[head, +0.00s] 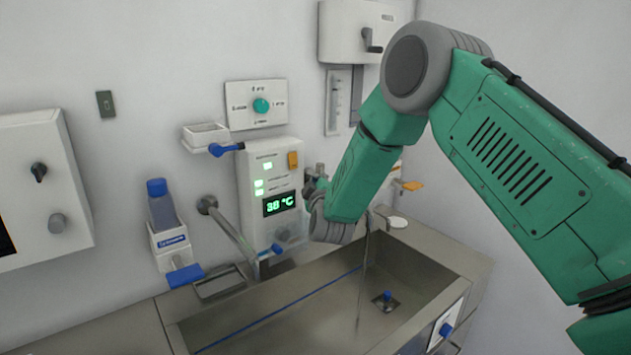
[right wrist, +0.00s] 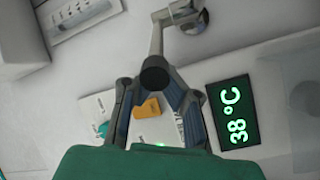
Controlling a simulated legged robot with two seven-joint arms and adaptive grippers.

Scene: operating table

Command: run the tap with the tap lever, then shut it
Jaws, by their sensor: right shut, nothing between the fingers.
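In the head view a thin stream of water (head: 363,270) falls into the steel sink (head: 300,320); its outlet is hidden behind my right arm. My right gripper (head: 316,180) is in front of the wall panel, small and partly hidden by my wrist. In the right wrist view my right gripper (right wrist: 152,88) is shut and empty. A bent metal bar (right wrist: 157,38), apparently the tap lever, has a round dark end at the fingertips; I cannot tell whether they touch. My left gripper is out of view.
The wall panel (head: 258,166) reads 38 °C, also in the right wrist view (right wrist: 233,112). The sink's front rim (head: 425,318) is clear.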

